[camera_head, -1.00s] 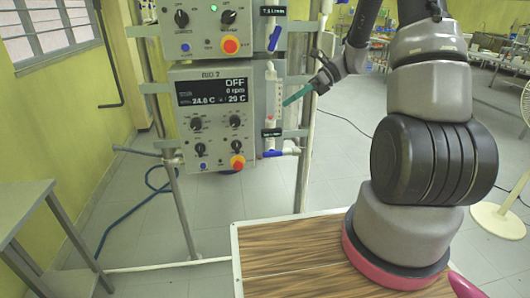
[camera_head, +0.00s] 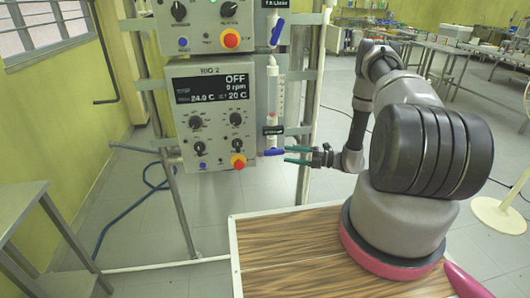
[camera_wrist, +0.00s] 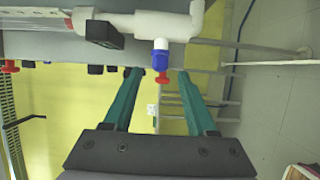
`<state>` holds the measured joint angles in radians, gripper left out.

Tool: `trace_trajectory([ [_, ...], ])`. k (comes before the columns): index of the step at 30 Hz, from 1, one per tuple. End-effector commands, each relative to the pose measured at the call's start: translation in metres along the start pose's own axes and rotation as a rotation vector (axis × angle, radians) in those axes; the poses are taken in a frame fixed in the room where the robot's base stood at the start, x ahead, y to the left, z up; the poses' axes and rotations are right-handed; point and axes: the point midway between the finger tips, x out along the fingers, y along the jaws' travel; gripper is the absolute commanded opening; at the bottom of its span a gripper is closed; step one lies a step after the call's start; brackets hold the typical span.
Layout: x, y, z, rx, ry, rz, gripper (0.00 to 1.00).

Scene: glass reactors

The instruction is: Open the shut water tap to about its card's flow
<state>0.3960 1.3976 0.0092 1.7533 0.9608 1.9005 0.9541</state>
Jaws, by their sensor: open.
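The lower water tap, with a blue handle (camera_head: 274,152) lying level, sits at the bottom of a white flow tube (camera_head: 272,95) beside the RIG 2 panel. In the wrist view, the blue tap part (camera_wrist: 160,45) with a red end lies between and just beyond the two fingertips (camera_wrist: 159,73). I cannot tell whether either finger touches it.
The RIG 2 panel (camera_head: 211,115) reads OFF and 0 rpm. A metal upright (camera_head: 311,100) stands right of the tap. A grey table (camera_head: 22,205) is at the left.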

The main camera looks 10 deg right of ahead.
Motion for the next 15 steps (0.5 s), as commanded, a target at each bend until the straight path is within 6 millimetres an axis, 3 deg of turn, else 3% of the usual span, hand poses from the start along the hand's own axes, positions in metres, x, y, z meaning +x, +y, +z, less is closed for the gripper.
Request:
trace_trajectory([
  [9,0.058,0.001,-0.001,-0.003,0.006,-0.001,0.57],
  [15,0.087,0.000,-0.001,-0.004,0.004,-0.002,0.57],
])
